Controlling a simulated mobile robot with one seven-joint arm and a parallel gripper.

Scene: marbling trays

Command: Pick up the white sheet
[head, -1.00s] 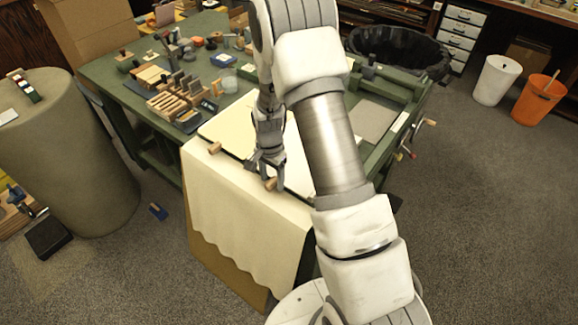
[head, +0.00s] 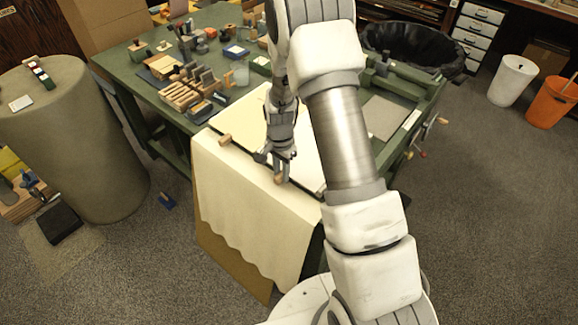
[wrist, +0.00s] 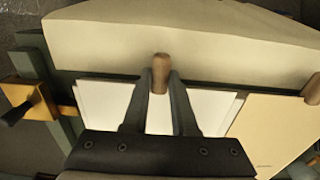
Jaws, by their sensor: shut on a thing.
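The white sheet (wrist: 104,103) lies flat on the table, below and on both sides of my fingers in the wrist view. In the head view, part of it (head: 306,152) shows between my gripper and my arm, which hides the rest. My gripper (head: 279,176) points down at the table's front edge. In the wrist view, my gripper (wrist: 160,80) is shut on a small brown wooden peg (wrist: 160,68), with a finger on each side of it. The peg (head: 281,180) also shows at the fingertips in the head view. I see no sheet between the fingertips.
A cream cloth (head: 245,205) hangs over the front edge. Another wooden peg (head: 225,140) stands to the left. A cream sheet (wrist: 275,125) lies right of the white one in the wrist view. Wooden blocks (head: 185,95) and tools crowd the table's back left.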

